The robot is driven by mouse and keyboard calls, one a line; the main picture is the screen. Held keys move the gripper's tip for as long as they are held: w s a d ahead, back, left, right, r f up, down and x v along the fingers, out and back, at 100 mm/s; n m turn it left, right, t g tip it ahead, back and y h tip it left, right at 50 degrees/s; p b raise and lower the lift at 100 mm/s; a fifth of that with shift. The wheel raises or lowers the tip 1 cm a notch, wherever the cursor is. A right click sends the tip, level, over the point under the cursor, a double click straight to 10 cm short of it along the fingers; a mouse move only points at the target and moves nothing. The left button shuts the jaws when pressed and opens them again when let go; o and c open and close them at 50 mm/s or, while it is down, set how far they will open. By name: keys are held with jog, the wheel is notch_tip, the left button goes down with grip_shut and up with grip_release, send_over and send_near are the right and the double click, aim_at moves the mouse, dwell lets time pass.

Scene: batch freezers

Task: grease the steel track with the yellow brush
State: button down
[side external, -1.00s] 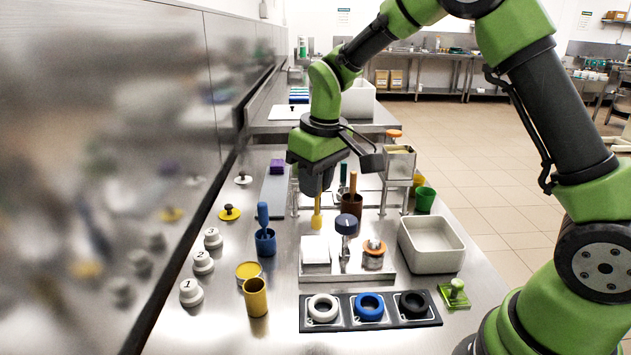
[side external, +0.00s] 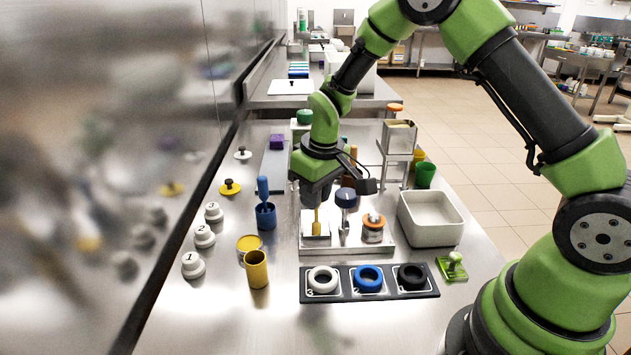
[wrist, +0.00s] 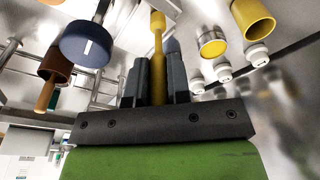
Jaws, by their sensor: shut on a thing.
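My gripper (side external: 317,205) is shut on the yellow brush (side external: 317,226), which hangs upright, head down. The brush also shows between the fingers in the wrist view (wrist: 158,58). Its lower end is in front of the white block on the steel fixture (side external: 375,248); I cannot tell whether it touches. A long flat grey strip (side external: 272,180) with a purple block (side external: 277,142) lies behind and left of my gripper. I cannot tell for sure which of these is the steel track.
A dark blue knob (side external: 346,197) and an orange-ringed jar (side external: 373,230) stand just right of the brush. A yellow cup (side external: 257,270), a yellow-topped tin (side external: 249,243) and a blue cup (side external: 265,216) stand left. A rack with rings (side external: 435,290) lies in front; a white bin (side external: 430,230) stands right.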

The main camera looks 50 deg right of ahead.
jog(key=shift+w+d, duration=2.7)
jog(key=shift+d, duration=0.1)
jog(key=shift+s+a, duration=2.8)
jog(key=shift+a, duration=0.05)
jog(key=shift+s+a+r, duration=0.1)
jog(key=shift+s+a, duration=0.05)
jog(key=shift+a, duration=0.05)
jog(key=shift+r, duration=4)
